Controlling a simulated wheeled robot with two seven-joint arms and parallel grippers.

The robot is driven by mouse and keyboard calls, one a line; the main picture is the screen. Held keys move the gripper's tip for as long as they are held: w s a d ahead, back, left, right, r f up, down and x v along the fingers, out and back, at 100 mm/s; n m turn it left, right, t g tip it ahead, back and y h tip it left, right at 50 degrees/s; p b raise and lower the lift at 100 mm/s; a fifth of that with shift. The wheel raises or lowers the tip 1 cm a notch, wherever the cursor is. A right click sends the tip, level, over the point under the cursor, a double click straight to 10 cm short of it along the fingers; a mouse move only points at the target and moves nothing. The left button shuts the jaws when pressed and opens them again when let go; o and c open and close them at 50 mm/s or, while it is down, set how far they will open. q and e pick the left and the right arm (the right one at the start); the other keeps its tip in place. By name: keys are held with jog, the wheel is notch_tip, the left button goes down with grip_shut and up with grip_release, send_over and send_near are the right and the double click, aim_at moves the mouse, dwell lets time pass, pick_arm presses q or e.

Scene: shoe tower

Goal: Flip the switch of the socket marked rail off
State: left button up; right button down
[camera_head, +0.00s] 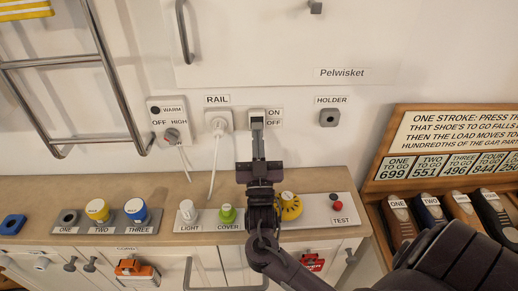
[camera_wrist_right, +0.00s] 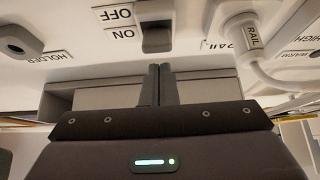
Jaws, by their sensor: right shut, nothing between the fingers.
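The rail socket (camera_head: 218,122) is a white wall plate under the label RAIL, with a white plug and cable (camera_wrist_right: 252,45) in it. Right of it in the head view is a grey rocker switch (camera_head: 257,113) with ON printed above OFF. The switch (camera_wrist_right: 156,38) also shows in the wrist view, which is upside down. My right gripper (camera_head: 257,124) is shut and empty, its fingertips (camera_wrist_right: 160,68) in front of the switch and overlapping its lower part in the head view. The wrist view shows a small gap in the picture; contact and the rocker's tilt I cannot tell. My left gripper is out of view.
A warm/high dial (camera_head: 172,135) is left of the socket, and a grey holder (camera_head: 329,118) is right of the switch. Below, a wooden counter (camera_head: 180,186) carries knobs and a test button (camera_head: 337,206). A metal rail ladder (camera_head: 112,75) stands left. Shoes fill a rack (camera_head: 410,187) at right.

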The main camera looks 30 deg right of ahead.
jog(key=s+a+f+b, duration=0.1)
jog(key=s+a+b, duration=0.1)
jog(key=s+a, duration=0.5)
jog(key=s, duration=0.5)
jog(key=shift+a+f, duration=0.15)
jog(key=shift+f, duration=0.15)
